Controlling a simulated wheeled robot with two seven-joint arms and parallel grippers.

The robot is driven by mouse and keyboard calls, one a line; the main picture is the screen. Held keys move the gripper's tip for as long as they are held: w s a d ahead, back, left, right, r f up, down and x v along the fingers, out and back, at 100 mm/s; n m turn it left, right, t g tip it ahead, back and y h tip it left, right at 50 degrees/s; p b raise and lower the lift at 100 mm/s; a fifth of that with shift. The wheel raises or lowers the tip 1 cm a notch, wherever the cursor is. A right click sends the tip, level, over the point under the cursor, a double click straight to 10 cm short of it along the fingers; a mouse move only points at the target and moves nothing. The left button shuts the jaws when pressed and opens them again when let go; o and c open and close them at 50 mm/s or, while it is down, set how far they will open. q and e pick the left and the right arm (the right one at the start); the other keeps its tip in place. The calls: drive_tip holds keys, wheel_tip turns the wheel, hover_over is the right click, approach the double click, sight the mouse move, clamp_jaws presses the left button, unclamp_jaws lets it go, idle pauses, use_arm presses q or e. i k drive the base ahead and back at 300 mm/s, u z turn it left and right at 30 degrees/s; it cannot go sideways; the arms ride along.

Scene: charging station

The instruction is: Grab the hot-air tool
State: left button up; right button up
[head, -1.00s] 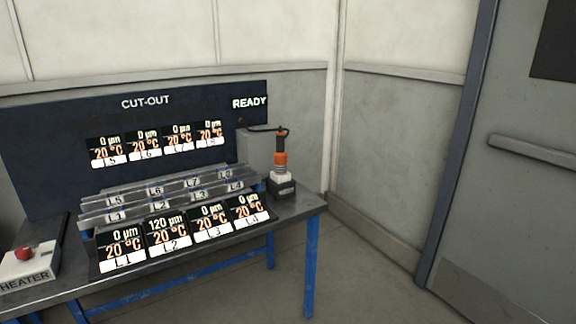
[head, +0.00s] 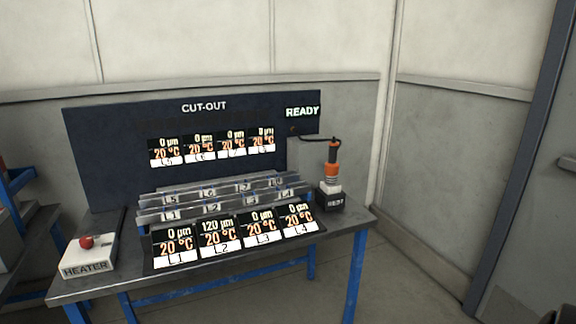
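The hot-air tool (head: 332,165) stands upright at the right end of the bench, with an orange and black body and a pale lower part. Its lower end sits in a dark holder block (head: 331,201) with small white lettering. A dark cable runs from the tool's top to the left toward the back panel. Neither of my grippers can be made out in the head view. A small dark shape (head: 562,314) shows at the bottom right corner; I cannot tell what it is.
The metal bench (head: 215,272) has blue legs. Clear slotted rails (head: 222,199) and a sloped row of displays (head: 233,236) fill its middle. A HEATER box (head: 90,256) with a red button is at the left. A dark CUT-OUT panel (head: 110,150) stands behind, reading READY. Floor shows at right.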

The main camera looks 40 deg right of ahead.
sight(331, 170)
drive_tip(key=z, duration=0.15)
drive_tip(key=i, duration=0.7)
drive_tip(key=z, duration=0.6)
